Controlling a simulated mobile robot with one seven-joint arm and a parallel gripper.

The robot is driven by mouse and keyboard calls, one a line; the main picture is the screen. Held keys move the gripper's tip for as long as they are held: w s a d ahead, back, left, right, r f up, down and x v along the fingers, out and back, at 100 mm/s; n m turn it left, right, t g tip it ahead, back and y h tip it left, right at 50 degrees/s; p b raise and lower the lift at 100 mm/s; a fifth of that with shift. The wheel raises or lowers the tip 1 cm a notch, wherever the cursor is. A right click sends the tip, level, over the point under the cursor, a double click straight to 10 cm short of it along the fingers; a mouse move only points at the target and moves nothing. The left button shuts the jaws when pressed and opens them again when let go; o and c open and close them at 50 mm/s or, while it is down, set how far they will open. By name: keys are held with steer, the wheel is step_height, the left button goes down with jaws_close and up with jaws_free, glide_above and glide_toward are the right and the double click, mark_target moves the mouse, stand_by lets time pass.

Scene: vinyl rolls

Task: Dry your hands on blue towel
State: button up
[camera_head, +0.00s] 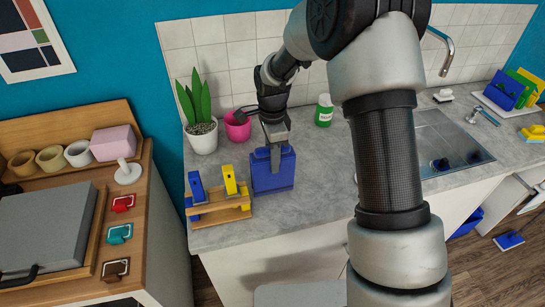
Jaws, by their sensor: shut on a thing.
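A blue block-like folded thing, which looks like the blue towel (273,183), is upright on the grey counter near its front edge. My gripper (275,160) points down from above and is shut on the upper part of the towel. The fingers cover part of its top. I cannot tell whether its bottom touches the counter.
A wooden rack (222,210) with blue and yellow pieces is just left of the towel. A potted plant (200,135), pink pot (238,127) and green bottle (324,110) stand behind. A sink (440,150) is to the right. Counter between towel and sink is partly hidden by my arm.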

stand_by(0.4)
steer(key=o, duration=1.2)
step_height(320, 180, up, 17)
steer(key=s+d+r+n+t, duration=0.2)
steer(key=s+d+r+n, duration=0.45)
steer(key=s+r, duration=0.35)
steer(key=s+d+f+n+t, duration=0.1)
steer(key=s+n, duration=0.2)
steer(key=s, duration=0.2)
steer(key=s+d+f+n+t, duration=0.1)
steer(key=s+n, duration=0.2)
steer(key=s, duration=0.2)
steer(key=s+d+f+n+t, duration=0.1)
steer(key=s+d+n, duration=0.1)
steer(key=s, duration=0.4)
steer(key=shift+n+t+b, duration=0.3)
steer(key=shift+n+b, duration=0.05)
steer(key=shift+n, duration=0.3)
